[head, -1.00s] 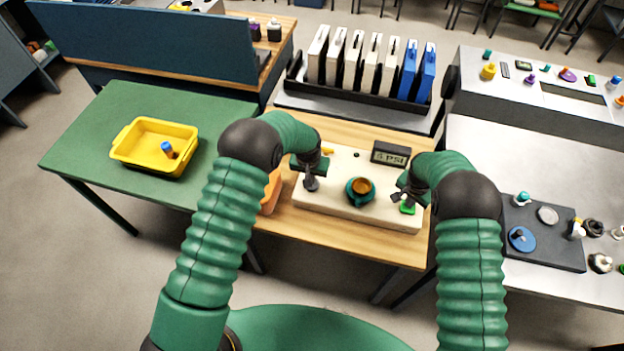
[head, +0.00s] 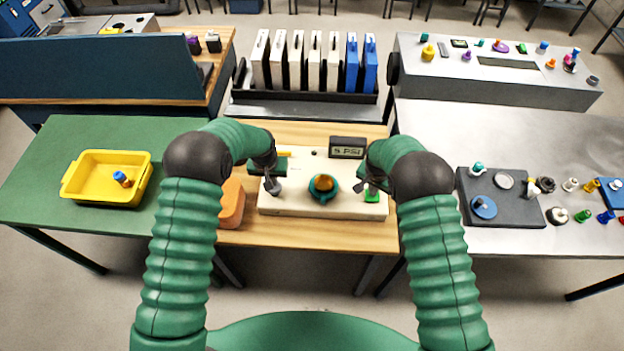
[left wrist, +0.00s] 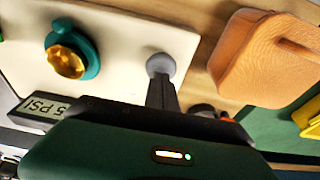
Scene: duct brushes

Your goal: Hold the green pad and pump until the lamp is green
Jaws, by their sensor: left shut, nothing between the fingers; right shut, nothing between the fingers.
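A white panel (head: 290,206) lies on the wooden table. The green pad (head: 372,197) is at its right front, partly covered by my right gripper (head: 373,186), which is shut at the pad; contact is unclear. My left gripper (head: 270,178) is shut and empty, its tip at a round grey knob (left wrist: 160,64) on the panel's left; whether it presses is unclear. A teal-collared round fitting with an amber top (head: 323,183) sits mid-panel and also shows in the left wrist view (left wrist: 68,62). The display (head: 347,148) reads about 5 PSI. I see no green-lit lamp.
An orange block (head: 232,204) stands left of the panel. A yellow tray (head: 100,190) is on the green table. White and blue upright units (head: 312,62) stand in a rack behind. A dark board (head: 510,214) with small parts is at right.

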